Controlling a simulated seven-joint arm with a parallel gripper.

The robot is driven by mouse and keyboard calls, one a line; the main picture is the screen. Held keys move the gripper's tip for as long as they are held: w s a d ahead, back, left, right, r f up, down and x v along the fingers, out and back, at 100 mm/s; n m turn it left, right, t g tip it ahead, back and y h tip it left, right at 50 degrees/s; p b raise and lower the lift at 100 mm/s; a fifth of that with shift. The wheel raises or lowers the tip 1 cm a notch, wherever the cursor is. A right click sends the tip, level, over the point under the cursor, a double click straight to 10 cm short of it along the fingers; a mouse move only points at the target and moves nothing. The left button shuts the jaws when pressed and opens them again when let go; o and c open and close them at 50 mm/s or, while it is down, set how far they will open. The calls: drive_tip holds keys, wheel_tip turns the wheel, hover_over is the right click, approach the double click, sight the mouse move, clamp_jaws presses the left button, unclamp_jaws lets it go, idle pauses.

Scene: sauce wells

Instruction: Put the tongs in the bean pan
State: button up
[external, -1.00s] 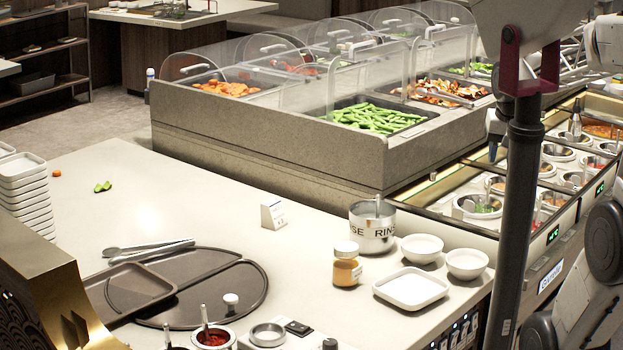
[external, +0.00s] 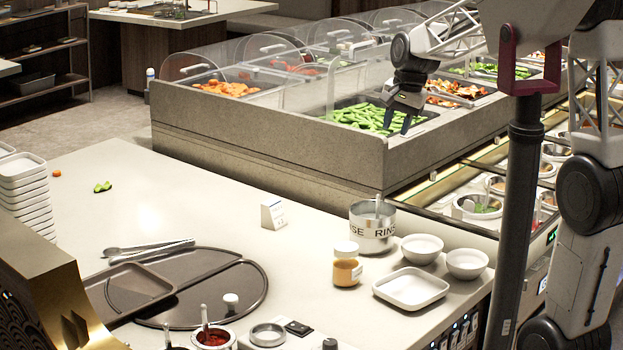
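The metal tongs (external: 150,248) lie on the pale counter at the left, along the back edge of a dark round tray. The bean pan (external: 345,108) is set in the stone-sided food bar and holds green beans (external: 366,116); a clear cover stands around it. My gripper (external: 397,124) is in front of the right end of the bean pan in this view, fingers pointing down. Its two dark fingertips are apart with nothing visible between them. My gripper hides part of the beans; its height above them I cannot tell.
On the counter are the dark round tray (external: 225,285), a rinse pot (external: 372,228), a lidded jar (external: 346,268), white bowls (external: 422,248), a square white dish (external: 410,288) and a small sign (external: 273,212). Clear covers (external: 300,75) line the food bar.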

drive_tip(key=w+a+f+m, duration=0.1)
drive_tip(key=w+a+f, duration=0.1)
drive_tip(key=w+a, duration=0.35)
drive_tip(key=w+a+f+m, duration=0.1)
drive_tip(key=w+a+f, duration=0.1)
drive_tip(key=a, duration=0.7)
drive_tip(key=m+g+y, duration=0.1)
drive_tip(key=m+g, duration=0.2)
drive_tip(key=m, duration=0.2)
hover_over(152, 248)
drive_tip(key=s+d, duration=0.2)
drive_tip(key=d, duration=0.1)
drive_tip(key=f, duration=2.1)
drive_tip(key=shift+w+d+f, duration=0.1)
drive_tip(key=shift+d+f, duration=0.1)
drive_tip(key=shift+a+f, duration=0.15)
drive_tip(key=shift+a, duration=0.1)
drive_tip(key=shift+x, duration=1.3)
drive_tip(key=shift+s+x, duration=0.1)
drive_tip(key=shift+x, duration=1.2)
drive_tip(key=shift+s+x, duration=0.15)
drive_tip(key=shift+x, duration=1.15)
